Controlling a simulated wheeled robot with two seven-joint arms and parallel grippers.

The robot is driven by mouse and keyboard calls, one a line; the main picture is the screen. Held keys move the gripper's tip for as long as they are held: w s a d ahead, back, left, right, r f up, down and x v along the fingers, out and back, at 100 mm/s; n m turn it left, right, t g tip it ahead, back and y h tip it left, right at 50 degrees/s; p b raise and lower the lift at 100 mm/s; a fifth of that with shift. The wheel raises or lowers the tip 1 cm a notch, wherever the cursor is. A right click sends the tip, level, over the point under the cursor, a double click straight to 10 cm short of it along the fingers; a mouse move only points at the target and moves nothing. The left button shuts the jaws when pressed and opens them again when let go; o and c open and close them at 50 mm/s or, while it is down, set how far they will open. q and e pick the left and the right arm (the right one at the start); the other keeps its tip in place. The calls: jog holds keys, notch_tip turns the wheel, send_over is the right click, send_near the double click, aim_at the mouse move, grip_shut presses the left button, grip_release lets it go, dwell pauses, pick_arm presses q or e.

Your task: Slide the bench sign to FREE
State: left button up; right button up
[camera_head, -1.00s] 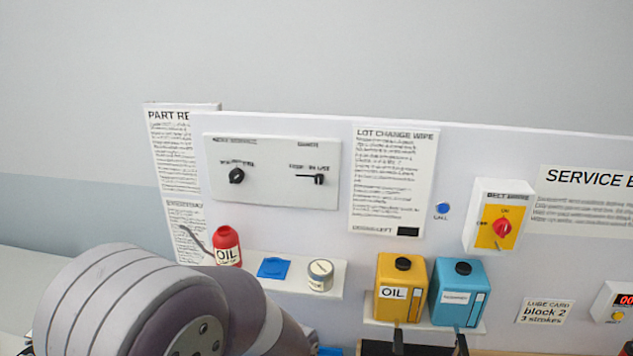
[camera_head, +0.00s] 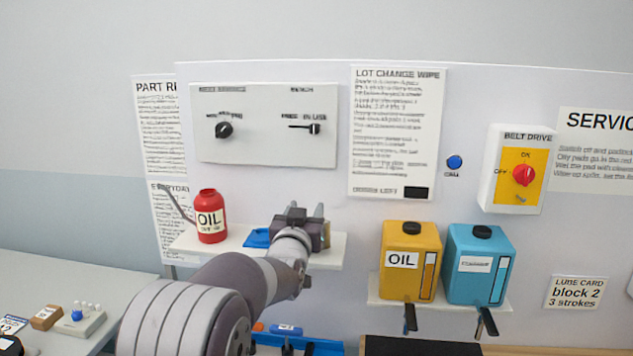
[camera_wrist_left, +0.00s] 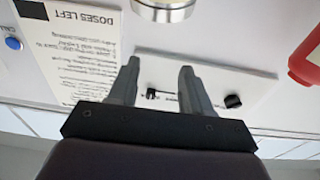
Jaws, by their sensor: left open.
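The bench sign slider (camera_head: 315,128) is a small black knob at the right end of a dark slot, under the "FREE" and "IN USE" lettering on a white panel (camera_head: 265,150). In the left wrist view, seen upside down, the knob (camera_wrist_left: 151,94) shows between the fingers, with the slot running right from it. My left gripper (camera_head: 305,212) is below the slider, in front of the shelf, fingers pointing up at the wall. My right gripper is not in view.
A rotary knob (camera_head: 224,130) is left on the same panel. A red oil bottle (camera_head: 211,218) and blue pad (camera_head: 257,238) stand on the shelf (camera_head: 328,250). A pale tin (camera_wrist_left: 163,8) is close to my fingers. Yellow (camera_head: 410,255) and blue (camera_head: 480,265) canisters are right.

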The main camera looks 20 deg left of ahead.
aim_at(314, 132)
pick_arm(q)
notch_tip(314, 132, up, 10)
jog(key=s+t+y+p, duration=0.1)
jog(key=s+t, duration=0.1)
jog(key=t, duration=0.2)
jog(key=p+x, duration=0.2)
jog(key=x, duration=0.2)
jog(key=p+x, duration=0.2)
jog(key=x, duration=0.1)
jog(key=f+p+x, duration=0.1)
jog(key=p+x, duration=0.1)
jog(key=x, duration=0.2)
jog(key=shift+w, duration=0.55)
jog(key=shift+w+a+r+p, duration=0.1)
jog(key=shift+w+a+p, duration=0.05)
jog(key=shift+w+p, duration=0.25)
jog(key=shift+w, duration=0.15)
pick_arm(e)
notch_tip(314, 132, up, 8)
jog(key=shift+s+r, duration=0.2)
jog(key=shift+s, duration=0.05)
